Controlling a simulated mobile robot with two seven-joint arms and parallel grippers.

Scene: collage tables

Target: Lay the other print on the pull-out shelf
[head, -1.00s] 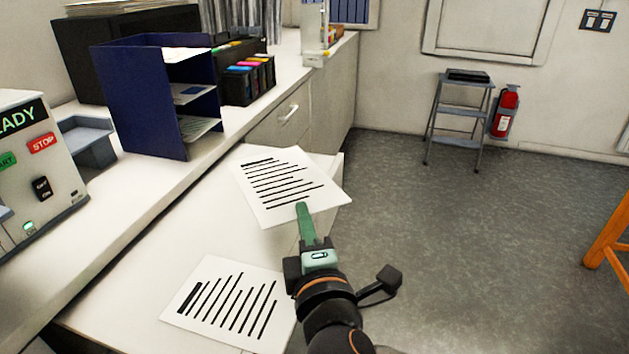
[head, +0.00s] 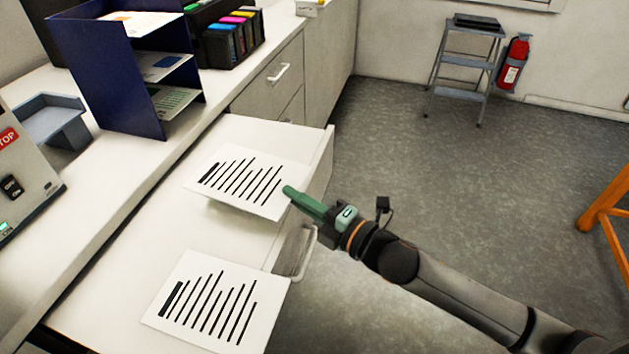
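One print (head: 238,180), a white sheet with black lines, is over the far part of the pull-out shelf (head: 150,232). My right gripper (head: 290,192) comes in from the right and looks shut on this print's right edge. The sheet lies roughly level, close above the shelf; a thin shadow shows under its front edge, and I cannot tell how much of it touches. The other print (head: 216,305) lies flat on the near part of the shelf, apart from the first. My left gripper is not in view.
A blue paper sorter (head: 122,70) and ink cartridges (head: 232,38) stand on the counter behind the shelf. A machine with buttons (head: 25,170) is at the left. A step stool (head: 466,70), a fire extinguisher (head: 514,62) and an orange stand (head: 608,215) are on the right, with open floor between.

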